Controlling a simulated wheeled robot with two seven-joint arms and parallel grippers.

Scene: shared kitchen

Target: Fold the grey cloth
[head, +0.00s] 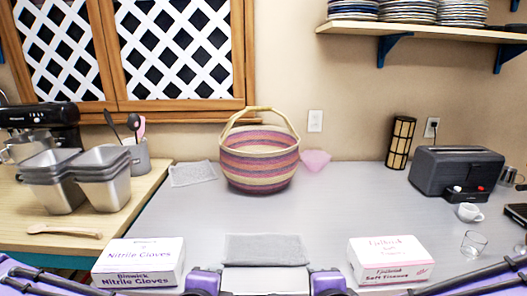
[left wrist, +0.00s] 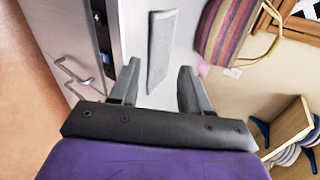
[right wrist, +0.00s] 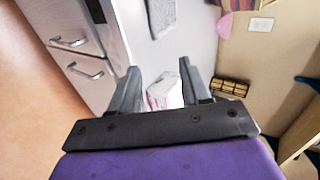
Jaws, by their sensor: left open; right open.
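The grey cloth (head: 265,248) lies flat as a rectangle on the grey counter, between two white boxes and near the counter's front. It also shows in the left wrist view (left wrist: 161,45) and at the top of the right wrist view (right wrist: 161,15). My left gripper (left wrist: 159,70) is open and empty, with the cloth beyond its fingers. Neither gripper touches the cloth. In the head view only purple and dark parts of my arms show at the bottom edge.
A nitrile glove box (head: 140,262) stands left of the cloth and another white box (head: 390,260) right of it. A striped basket (head: 259,160) stands behind. A toaster (head: 455,172), white cup (head: 469,212) and glass (head: 473,243) are at right. The counter between cloth and basket is clear.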

